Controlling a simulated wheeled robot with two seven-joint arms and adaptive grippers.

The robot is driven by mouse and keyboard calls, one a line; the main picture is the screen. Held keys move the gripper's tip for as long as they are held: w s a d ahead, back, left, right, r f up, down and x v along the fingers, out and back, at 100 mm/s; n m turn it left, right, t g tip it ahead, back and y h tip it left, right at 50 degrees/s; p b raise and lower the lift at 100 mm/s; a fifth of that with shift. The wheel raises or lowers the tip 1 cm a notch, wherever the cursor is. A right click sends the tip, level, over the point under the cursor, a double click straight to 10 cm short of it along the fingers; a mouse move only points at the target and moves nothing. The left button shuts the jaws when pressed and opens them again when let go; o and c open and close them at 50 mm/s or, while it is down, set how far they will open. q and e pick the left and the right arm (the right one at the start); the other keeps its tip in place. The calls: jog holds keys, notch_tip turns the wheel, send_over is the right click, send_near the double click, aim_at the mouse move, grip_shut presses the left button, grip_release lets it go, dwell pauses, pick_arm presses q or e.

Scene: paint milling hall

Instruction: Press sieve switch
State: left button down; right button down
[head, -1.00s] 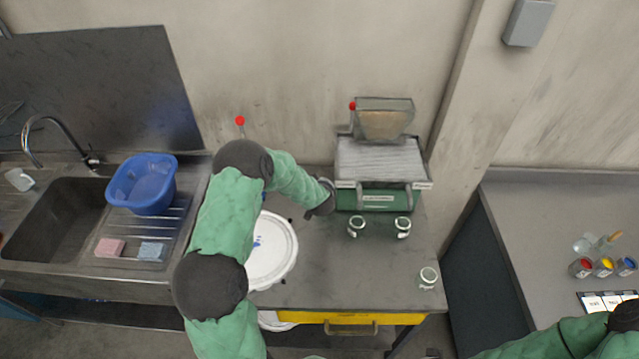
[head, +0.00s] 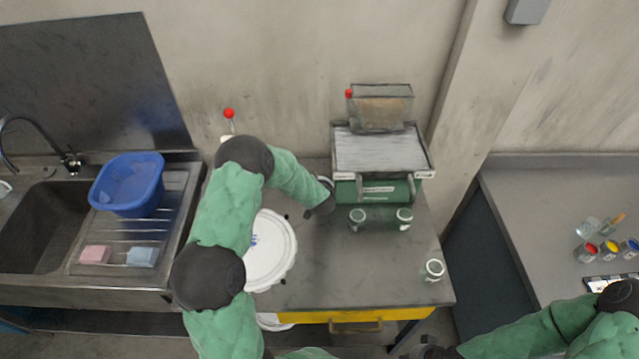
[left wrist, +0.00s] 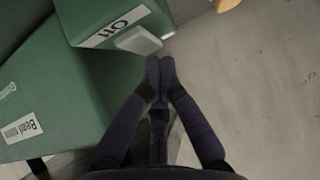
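The sieve machine (head: 384,190) stands at the back right of the middle bench, green below, with a pale grey ribbed top and a clear hopper (head: 380,108) above. In the left wrist view, its green housing (left wrist: 112,70) has an "Off" label, and a light grey switch (left wrist: 138,41) sits beside it. My left gripper (head: 322,203) is at the machine's lower left corner. In the left wrist view its fingertips (left wrist: 159,70) are together and empty, just below the switch; I cannot tell whether they touch it.
A white round lid (head: 270,252) lies under my left arm. Two pale rings stand before the machine; a small jar (head: 433,269) is at the bench's right. A sink with a blue basin (head: 130,185) is left. Small paint pots (head: 609,250) stand on the right counter.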

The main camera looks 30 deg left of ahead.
pick_arm(q)
jog(key=shift+w+a+g+p, duration=0.2)
jog(key=shift+g+p, duration=0.1)
jog(key=shift+p, duration=0.85)
jog(key=shift+f+p, duration=0.25)
jog(key=shift+p, duration=0.35)
jog(key=shift+f+h, duration=0.2)
jog(key=shift+h, duration=0.1)
jog(key=shift+s+d, duration=0.1)
